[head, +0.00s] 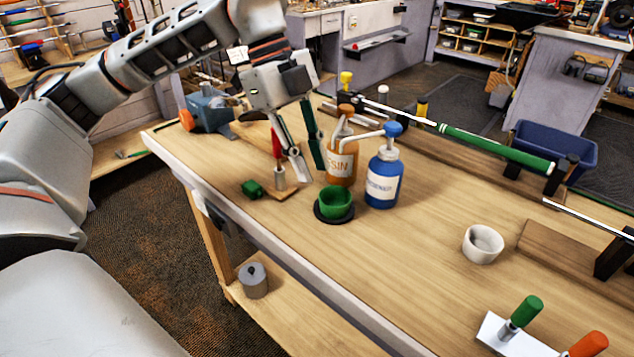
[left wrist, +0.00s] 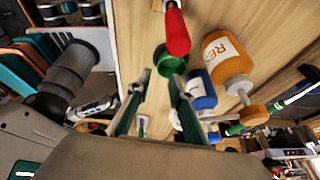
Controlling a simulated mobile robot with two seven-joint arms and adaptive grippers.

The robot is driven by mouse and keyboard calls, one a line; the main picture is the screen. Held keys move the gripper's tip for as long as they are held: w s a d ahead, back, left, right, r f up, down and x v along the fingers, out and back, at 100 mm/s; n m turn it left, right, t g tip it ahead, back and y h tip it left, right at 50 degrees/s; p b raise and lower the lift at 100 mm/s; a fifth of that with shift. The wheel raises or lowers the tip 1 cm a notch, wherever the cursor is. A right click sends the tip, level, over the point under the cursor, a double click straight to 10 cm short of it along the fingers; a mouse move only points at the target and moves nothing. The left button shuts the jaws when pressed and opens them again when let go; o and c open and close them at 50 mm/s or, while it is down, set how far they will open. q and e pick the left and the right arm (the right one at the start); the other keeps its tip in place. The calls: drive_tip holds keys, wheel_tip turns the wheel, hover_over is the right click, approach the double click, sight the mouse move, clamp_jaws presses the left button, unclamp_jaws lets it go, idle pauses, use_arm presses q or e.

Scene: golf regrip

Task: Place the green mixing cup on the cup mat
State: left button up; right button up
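The green mixing cup (head: 335,203) stands upright on the dark round cup mat (head: 335,219), whose rim shows around the cup's base. My left gripper (head: 312,172) is open and empty, above and a little left of the cup, apart from it. In the left wrist view the green cup (left wrist: 170,62) shows beyond the gap between the two fingertips (left wrist: 160,76). The mat is not clear there. My right gripper is not in view.
An orange resin bottle (head: 341,163) and a blue pump bottle (head: 383,180) stand close behind the cup. A white cup (head: 483,244) stands right. The table between is clear.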

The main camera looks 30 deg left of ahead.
use_arm(q)
drive_tip(key=v, duration=0.4)
drive_tip(key=shift+a+r+p, duration=0.15)
drive_tip(key=shift+r+p, duration=0.15)
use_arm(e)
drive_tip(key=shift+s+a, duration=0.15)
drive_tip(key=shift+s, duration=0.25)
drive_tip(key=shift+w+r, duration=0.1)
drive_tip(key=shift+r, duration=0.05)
